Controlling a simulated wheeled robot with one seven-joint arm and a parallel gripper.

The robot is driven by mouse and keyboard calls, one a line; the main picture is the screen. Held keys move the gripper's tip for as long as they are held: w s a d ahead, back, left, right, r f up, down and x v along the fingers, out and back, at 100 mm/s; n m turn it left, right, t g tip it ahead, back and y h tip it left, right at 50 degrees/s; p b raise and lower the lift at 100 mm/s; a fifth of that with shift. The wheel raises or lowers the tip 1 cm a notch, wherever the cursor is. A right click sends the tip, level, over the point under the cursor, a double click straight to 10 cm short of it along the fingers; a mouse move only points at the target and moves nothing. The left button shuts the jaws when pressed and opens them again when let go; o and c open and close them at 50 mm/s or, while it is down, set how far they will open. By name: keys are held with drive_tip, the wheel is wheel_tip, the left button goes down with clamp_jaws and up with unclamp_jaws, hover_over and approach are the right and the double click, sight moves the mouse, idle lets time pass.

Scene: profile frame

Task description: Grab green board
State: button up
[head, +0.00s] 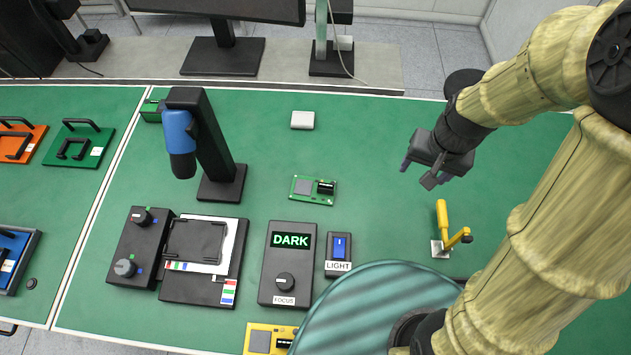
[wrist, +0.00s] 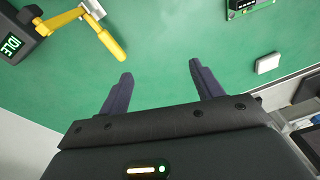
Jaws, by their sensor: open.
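The green board (head: 302,187), a small circuit board with a grey square and a black part, lies flat on the green mat near the middle of the table. In the wrist view its edge (wrist: 236,14) shows at the top right, partly cut off by the frame. My gripper (head: 424,174) is above the mat to the right of the board, well apart from it. In the wrist view my gripper (wrist: 160,70) is open, with two dark fingers spread and nothing between them.
A yellow-handled clamp (head: 443,220) stands near my gripper. A white block (head: 302,120) lies behind the board. A black stand with a blue cylinder (head: 178,140) is to its left. The DARK focus box (head: 287,260) and LIGHT switch (head: 338,252) are in front. A yellow board (head: 262,340) lies at the front edge.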

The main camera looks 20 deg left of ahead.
drive_tip(key=a+r+g+p, duration=0.1)
drive_tip(key=a+p, duration=0.4)
drive_tip(key=a, duration=0.6)
drive_tip(key=n+p, duration=0.2)
drive_tip(key=p, duration=0.1)
hover_over(324, 186)
drive_tip(key=shift+h, duration=0.4)
wheel_tip(324, 186, down, 12)
drive_tip(key=shift+f+p, duration=0.15)
drive_tip(key=shift+p, duration=0.95)
